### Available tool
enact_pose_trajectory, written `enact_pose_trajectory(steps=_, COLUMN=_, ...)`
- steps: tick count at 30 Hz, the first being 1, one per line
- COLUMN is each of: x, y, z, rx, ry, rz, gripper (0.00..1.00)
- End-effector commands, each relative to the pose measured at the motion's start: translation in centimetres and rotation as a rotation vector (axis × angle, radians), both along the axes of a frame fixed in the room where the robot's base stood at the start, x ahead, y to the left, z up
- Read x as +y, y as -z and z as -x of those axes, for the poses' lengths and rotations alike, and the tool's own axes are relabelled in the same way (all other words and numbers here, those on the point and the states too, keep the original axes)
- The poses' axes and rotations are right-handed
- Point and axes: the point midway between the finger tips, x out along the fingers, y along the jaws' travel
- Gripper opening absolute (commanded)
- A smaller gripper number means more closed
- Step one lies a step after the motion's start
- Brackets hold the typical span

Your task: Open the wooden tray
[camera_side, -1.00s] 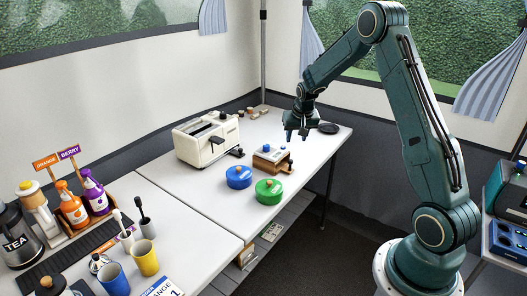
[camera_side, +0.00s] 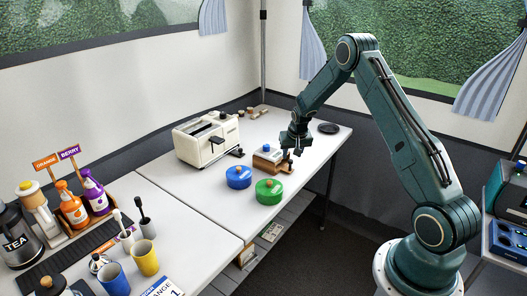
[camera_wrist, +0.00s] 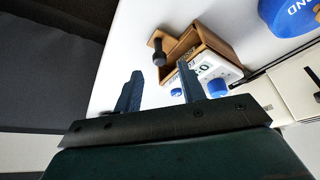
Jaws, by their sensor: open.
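The wooden tray (camera_side: 265,163) is a small brown wooden box with a whitish top part and a blue knob, on the white table. In the wrist view its wooden wall (camera_wrist: 215,41) and a dark handle (camera_wrist: 158,46) show, beside a white panel (camera_wrist: 205,68) with blue knobs. My gripper (camera_side: 293,151) is at the tray's right side, low near the table. In the wrist view my gripper (camera_wrist: 158,90) is open, its two fingers apart with nothing between the tips. The handle is just beyond them, not visibly touched.
A blue round container (camera_side: 238,178) and a green one (camera_side: 269,192) stand in front of the tray. A cream machine (camera_side: 205,141) stands to its left. A flat black disc (camera_side: 328,128) lies behind at the right. The table's right edge is close.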

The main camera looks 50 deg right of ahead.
Motion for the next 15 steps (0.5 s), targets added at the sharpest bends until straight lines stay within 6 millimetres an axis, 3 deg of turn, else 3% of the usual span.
enact_pose_trajectory(steps=6, x=-0.7, y=2.3, z=-0.7, rx=0.0, ry=0.0, rz=0.0, gripper=0.4)
enact_pose_trajectory(steps=15, x=-1.1, y=3.6, z=-1.0, rx=-0.001, ry=0.0, rz=0.001, gripper=0.4)
